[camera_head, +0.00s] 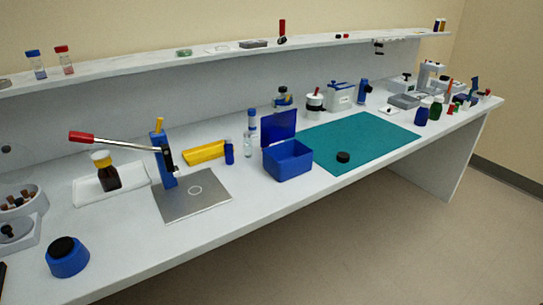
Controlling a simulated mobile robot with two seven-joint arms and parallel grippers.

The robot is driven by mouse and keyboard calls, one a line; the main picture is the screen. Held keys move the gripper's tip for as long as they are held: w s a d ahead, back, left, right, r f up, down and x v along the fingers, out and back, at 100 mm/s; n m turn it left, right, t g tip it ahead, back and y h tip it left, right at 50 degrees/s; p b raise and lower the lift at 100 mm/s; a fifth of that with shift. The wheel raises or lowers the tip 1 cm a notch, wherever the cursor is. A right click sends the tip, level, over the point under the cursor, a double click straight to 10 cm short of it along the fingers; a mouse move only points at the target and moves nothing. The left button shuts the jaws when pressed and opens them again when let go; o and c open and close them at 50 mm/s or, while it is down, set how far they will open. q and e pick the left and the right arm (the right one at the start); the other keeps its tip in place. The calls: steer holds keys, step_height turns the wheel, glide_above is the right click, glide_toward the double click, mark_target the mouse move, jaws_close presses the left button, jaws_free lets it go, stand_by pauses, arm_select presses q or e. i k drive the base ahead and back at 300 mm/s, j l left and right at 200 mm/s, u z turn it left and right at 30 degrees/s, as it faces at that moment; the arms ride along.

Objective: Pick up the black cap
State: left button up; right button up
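The black cap (343,157) is a small dark round disc. It lies on the left part of the teal mat (385,133), near the mat's front edge and to the right of the open blue box. Nothing covers it. Neither of my grippers shows in the head view.
An open blue box (288,163) with a raised lid stands just left of the mat. A lever press (160,158) on a grey plate and a blue pot with a black top (67,257) are further left. Bottles and instruments crowd the right end. Most of the mat is clear.

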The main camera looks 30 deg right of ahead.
mark_target(342, 157)
steer(key=z, duration=1.4)
